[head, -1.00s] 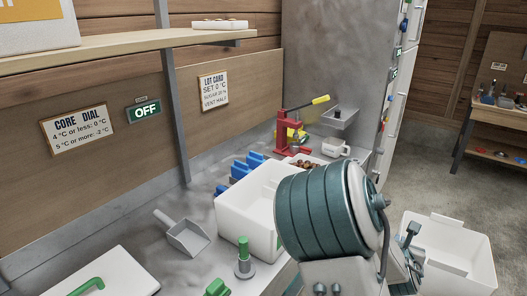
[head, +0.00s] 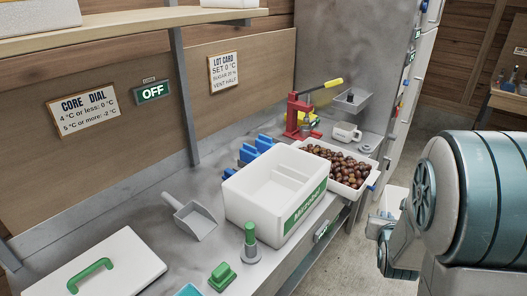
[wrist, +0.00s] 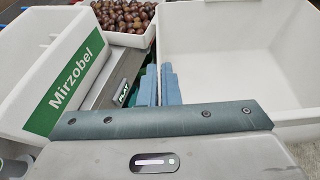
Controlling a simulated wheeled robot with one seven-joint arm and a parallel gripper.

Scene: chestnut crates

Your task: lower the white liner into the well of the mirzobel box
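The white Mirzobel box (head: 247,203) stands on the bench with its open top up; its well shows a stepped white inside. In the wrist view the box (wrist: 28,75) is at the left. The white liner (wrist: 235,45), an open empty bin, is at the right of the wrist view, beside the box and not over it. My gripper (wrist: 160,85) has its blue-grey fingers on either side of the liner's near-left wall and appears shut on it. In the head view my arm hides most of the liner; only a white part (head: 394,198) shows.
A tray of chestnuts (head: 345,165) sits just behind the box. A red press (head: 302,115), blue blocks (head: 250,152), a scoop (head: 195,222), a green-topped plunger (head: 250,240), a green block (head: 222,275) and a white lid (head: 100,265) occupy the bench.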

